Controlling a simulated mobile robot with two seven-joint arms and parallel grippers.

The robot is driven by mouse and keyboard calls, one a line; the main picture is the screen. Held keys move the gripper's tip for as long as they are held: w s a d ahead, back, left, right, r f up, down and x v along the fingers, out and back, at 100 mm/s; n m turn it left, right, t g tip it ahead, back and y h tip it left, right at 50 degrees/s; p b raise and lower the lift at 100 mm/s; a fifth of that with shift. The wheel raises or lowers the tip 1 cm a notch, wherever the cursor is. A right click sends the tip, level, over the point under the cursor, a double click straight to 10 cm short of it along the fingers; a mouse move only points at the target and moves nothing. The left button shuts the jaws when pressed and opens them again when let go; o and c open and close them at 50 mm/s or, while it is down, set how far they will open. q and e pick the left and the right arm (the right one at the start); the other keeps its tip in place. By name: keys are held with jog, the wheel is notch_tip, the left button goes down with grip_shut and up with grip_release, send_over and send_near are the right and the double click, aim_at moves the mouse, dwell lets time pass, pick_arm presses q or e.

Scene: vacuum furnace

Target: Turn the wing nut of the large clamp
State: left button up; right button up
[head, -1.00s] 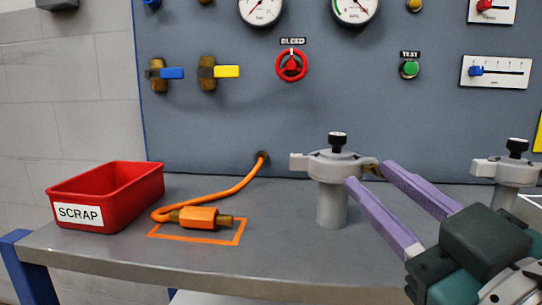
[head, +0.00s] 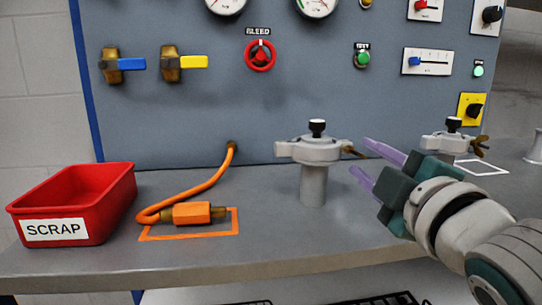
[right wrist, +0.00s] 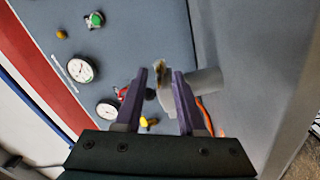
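The middle clamp (head: 300,149), grey on a round post with a black knob on top, looks larger than the clamp (head: 440,143) at the right. Its brass wing nut (head: 352,151) sticks out on its right side. My right gripper (head: 361,156) is open, its purple fingertips close to that wing nut. In the right wrist view the wing nut (right wrist: 158,66) and part of the grey clamp (right wrist: 165,98) show between the spread fingers (right wrist: 159,72); I cannot tell whether they touch. The right clamp has its own brass wing nut (head: 480,146). My left gripper is out of view.
The grey panel (head: 290,100) with gauges, a red bleed wheel (head: 260,55) and levers stands behind the bench. A red scrap bin (head: 72,205) and an orange hose with its fitting (head: 192,213) are at left. The bench front (head: 260,245) is clear.

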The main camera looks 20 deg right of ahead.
jog(key=shift+w+d, duration=0.15)
jog(key=shift+w, duration=0.55)
grip_shut()
